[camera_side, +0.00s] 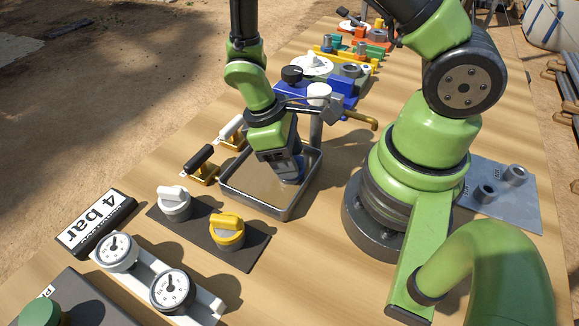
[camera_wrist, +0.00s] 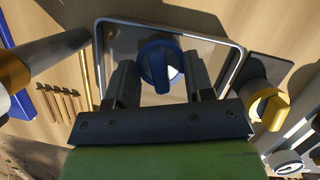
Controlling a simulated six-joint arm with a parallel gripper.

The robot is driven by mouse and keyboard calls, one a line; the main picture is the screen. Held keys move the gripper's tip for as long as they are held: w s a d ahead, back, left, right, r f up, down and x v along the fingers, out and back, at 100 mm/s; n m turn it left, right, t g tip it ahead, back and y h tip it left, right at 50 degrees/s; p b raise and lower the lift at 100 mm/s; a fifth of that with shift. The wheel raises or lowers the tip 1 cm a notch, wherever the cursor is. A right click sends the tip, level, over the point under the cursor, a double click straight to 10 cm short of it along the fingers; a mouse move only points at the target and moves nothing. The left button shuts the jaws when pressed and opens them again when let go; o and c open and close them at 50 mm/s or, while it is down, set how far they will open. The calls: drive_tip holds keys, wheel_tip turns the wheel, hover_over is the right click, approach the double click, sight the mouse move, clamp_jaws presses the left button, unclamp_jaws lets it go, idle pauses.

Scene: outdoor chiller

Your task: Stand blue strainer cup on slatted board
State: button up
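The blue strainer cup (camera_wrist: 158,62) shows in the wrist view between my two fingers, over the metal tray. It is round, with a raised bar across its face. In the side view the blue cup (camera_side: 291,170) is mostly hidden by my gripper (camera_side: 283,168), which is low inside the tray. My gripper (camera_wrist: 162,80) has its fingers spread, one on each side of the cup; whether they touch it cannot be seen. Several narrow brown slats (camera_wrist: 62,103) lie at the left of the wrist view; I cannot tell whether they belong to the slatted board.
The metal tray (camera_side: 242,200) has raised walls. In front stand a white-knobbed valve (camera_side: 174,203) and a yellow-knobbed valve (camera_side: 227,231) on a dark plate. Black (camera_side: 200,163) and white (camera_side: 231,131) handles stand left of the tray. Blue fittings (camera_side: 341,88) and a brass pipe (camera_side: 361,119) stand behind.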

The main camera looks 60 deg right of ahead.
drive_tip(key=shift+r, duration=0.1)
clamp_jaws()
drive_tip(key=shift+r, duration=3.45)
drive_tip(key=shift+o, duration=0.4)
unclamp_jaws()
clamp_jaws()
